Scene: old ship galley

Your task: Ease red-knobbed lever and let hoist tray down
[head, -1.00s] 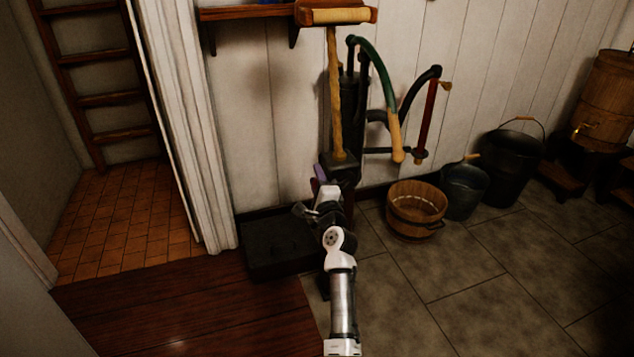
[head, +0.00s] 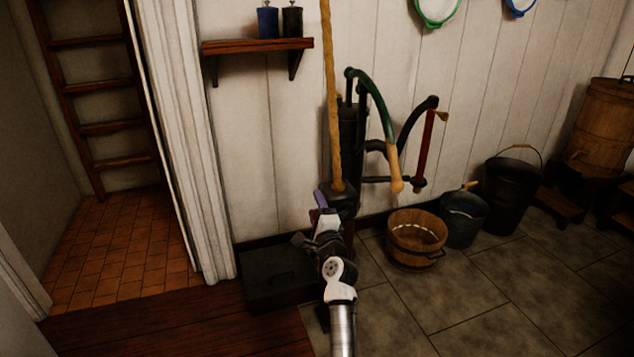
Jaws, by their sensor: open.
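No lever with a clear red knob and no hoist tray can be made out in the head view. A dark pump-like fixture (head: 352,130) stands against the wall, with a green curved handle (head: 378,108) ending in a tan grip. A dark red bar (head: 428,145) hangs from a black curved arm beside it. A yellow-brown rope or pole (head: 334,110) runs from the top edge down to a dark block (head: 338,198). My gripper (head: 322,212) is open, just below and left of that block; its fingertips are small and partly hidden, and contact cannot be told.
A wooden tub (head: 416,240) and dark buckets (head: 512,183) stand on the tiles at right. A low black box (head: 275,275) sits left of my arm. A shelf (head: 257,46) holds two jars. A ladder (head: 95,90) stands at left. Front-right floor is clear.

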